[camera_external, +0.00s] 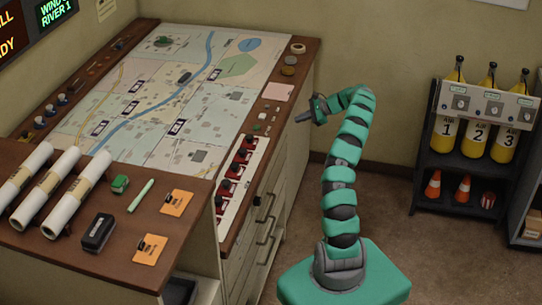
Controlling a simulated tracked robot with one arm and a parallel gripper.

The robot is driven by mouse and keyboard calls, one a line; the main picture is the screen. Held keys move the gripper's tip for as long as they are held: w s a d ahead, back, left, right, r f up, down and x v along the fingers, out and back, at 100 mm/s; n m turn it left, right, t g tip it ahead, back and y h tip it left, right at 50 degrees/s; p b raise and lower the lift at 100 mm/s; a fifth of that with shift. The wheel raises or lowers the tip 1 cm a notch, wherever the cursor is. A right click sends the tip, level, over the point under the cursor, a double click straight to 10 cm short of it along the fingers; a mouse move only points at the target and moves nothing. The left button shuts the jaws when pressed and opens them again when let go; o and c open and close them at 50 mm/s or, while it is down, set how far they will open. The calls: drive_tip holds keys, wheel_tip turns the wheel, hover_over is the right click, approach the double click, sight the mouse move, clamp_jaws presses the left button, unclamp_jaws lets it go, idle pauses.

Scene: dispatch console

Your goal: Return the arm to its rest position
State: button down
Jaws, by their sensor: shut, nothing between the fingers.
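My green and black arm rises from its green base at the lower right of the external view and bends over to the left at its top. My gripper (303,119) is small and dark, shut and empty. It hangs in the air near the right edge of the map console (295,80), apart from anything on it. The fingertips are small in this view.
Rolled papers (75,190), a green stamp (120,184), a black box (98,232) and orange cards (177,202) lie on the front desk. Red switches (231,176) line the console's right edge. A rack of yellow cylinders (490,135) stands right; floor between is clear.

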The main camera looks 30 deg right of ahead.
drive_tip(key=s+a+r+n+t+h+p, duration=0.15)
drive_tip(key=a+r+n, duration=0.35)
drive_tip(key=r, duration=0.5)
drive_tip(key=a+r+n+h, duration=0.2)
drive_tip(key=a+r, duration=0.4)
drive_tip(key=r, duration=0.3)
drive_tip(key=s+a+r+n+h+p, duration=0.15)
drive_tip(key=a+r+n, duration=0.35)
drive_tip(key=r, duration=0.5)
drive_tip(key=s+a+r+n+t+h, duration=0.1)
drive_tip(key=s+a+r+n+t, duration=0.1)
drive_tip(key=s+r, duration=0.3)
drive_tip(key=s+a+r+n+t+h+p, duration=0.1)
drive_tip(key=s+a+r, duration=0.4)
drive_tip(key=r, duration=0.7)
drive_tip(key=s+a+r+n+t+h+p, duration=0.1)
drive_tip(key=s+a+r+n+t, duration=0.2)
drive_tip(key=s+r+n, duration=0.2)
wheel_tip(320, 180, up, 5)
drive_tip(key=shift+s+a+f+t+h, duration=0.2)
drive_tip(key=shift+s+t+h, duration=0.2)
drive_tip(key=shift+s, duration=0.8)
